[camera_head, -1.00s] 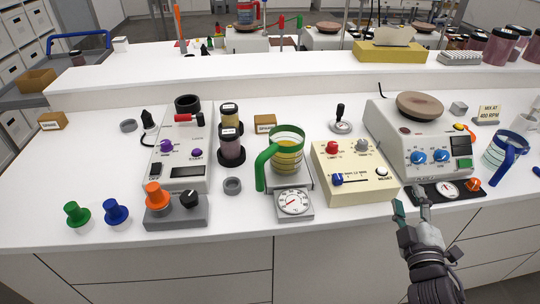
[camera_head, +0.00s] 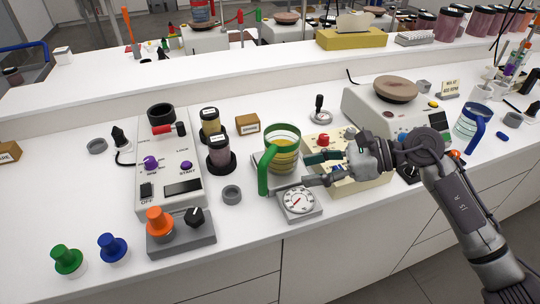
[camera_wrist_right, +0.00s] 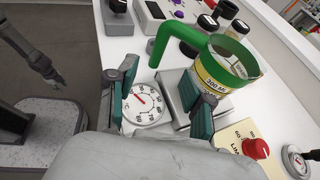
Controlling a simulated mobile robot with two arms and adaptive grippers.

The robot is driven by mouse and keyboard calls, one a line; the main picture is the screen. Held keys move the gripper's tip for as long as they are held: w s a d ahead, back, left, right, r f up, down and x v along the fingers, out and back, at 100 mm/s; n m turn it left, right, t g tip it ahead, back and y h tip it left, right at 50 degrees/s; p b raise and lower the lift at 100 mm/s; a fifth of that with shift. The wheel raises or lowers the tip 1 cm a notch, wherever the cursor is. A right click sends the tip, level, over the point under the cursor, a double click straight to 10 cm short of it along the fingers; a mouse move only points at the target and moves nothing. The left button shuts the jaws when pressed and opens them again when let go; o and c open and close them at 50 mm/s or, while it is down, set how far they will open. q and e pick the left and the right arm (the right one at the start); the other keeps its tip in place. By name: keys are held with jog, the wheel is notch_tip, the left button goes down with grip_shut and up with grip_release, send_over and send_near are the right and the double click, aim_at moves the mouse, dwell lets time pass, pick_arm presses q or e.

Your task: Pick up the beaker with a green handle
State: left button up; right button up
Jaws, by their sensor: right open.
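Nothing is between the fingers except the view of the scale.
A beige control box (camera_head: 345,180) lies under my right wrist. Two dark-lidded jars (camera_head: 220,160) and a grey ring (camera_head: 231,194) stand left of the beaker. A second beaker with a blue handle (camera_head: 470,122) is at the right.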

aim_at(263, 180)
jog(key=p+x, duration=0.1)
jog(key=x, duration=0.5)
jog(key=shift+a+r, duration=0.1)
jog(key=shift+a, duration=0.05)
jog(key=shift+a+f+p, duration=0.25)
jog(key=shift+a+p, duration=0.1)
jog(key=shift+a, duration=0.1)
jog(key=p+x, duration=0.2)
jog(key=x, duration=0.2)
jog(key=shift+a+f, duration=0.1)
jog(key=shift+f, duration=0.2)
jog(key=shift+w+a+f, duration=0.1)
jog(key=shift+a+f, duration=0.05)
jog(key=shift+a, duration=0.05)
pick_arm(q)
jog(key=r, duration=0.4)
jog(key=shift+d, duration=0.3)
pick_arm(e)
grip_shut()
